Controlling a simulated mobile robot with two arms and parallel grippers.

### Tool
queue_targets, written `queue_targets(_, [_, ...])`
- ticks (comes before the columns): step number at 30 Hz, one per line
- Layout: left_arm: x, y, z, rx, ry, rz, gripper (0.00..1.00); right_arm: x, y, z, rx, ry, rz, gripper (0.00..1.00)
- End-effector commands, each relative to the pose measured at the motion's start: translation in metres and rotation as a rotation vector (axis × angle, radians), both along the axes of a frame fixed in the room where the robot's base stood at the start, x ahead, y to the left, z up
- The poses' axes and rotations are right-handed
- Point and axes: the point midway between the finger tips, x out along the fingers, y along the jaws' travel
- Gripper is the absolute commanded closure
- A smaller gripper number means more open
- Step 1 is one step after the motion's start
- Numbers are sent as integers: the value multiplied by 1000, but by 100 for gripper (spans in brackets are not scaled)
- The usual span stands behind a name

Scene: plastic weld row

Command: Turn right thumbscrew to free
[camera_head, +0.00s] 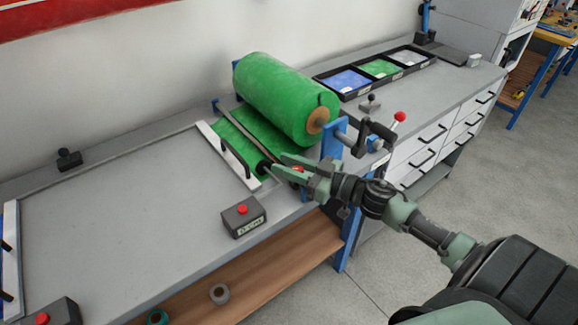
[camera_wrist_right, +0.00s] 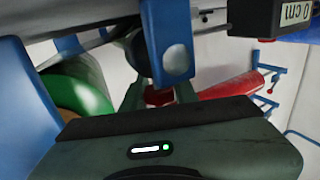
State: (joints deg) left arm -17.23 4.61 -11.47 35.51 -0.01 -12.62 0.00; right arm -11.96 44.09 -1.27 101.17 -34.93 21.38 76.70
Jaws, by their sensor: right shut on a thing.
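My right gripper (camera_head: 284,166) reaches in from the right to the near end of the film stand, at the edge of the bench. Its fingers are shut around a small part that is mostly hidden by them. A red piece of it, which I take as the right thumbscrew (camera_head: 298,169), shows between the fingers. In the right wrist view the red thumbscrew (camera_wrist_right: 158,95) also sits between the fingers, with a dark round part beyond it. How far it is turned cannot be told. My left gripper is not in view.
A green film roll (camera_head: 280,98) lies on the stand, its film running under a long bar. A white-edged plate with a black handle (camera_head: 236,158) is to the left. A box with a red button (camera_head: 243,215) stands in front. The grey bench top (camera_head: 120,210) is largely clear.

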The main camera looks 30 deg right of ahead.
Motion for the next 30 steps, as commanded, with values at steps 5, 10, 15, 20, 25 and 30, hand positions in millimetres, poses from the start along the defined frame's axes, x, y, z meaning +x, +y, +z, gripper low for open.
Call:
queue_targets(5, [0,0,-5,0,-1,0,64,-1,1,-1,-6,-1,137,100])
queue_targets(10, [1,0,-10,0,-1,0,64,-3,4,-1,-4,0,236,100])
queue_targets(15, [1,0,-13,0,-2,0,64,-5,6,-1,-2,1,303,100])
queue_targets(20, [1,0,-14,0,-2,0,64,-6,7,-2,-1,3,334,100])
queue_targets(25, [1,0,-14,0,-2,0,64,-6,8,-1,-1,3,347,100])
queue_targets(30, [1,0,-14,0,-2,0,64,-6,8,-2,-1,3,347,100])
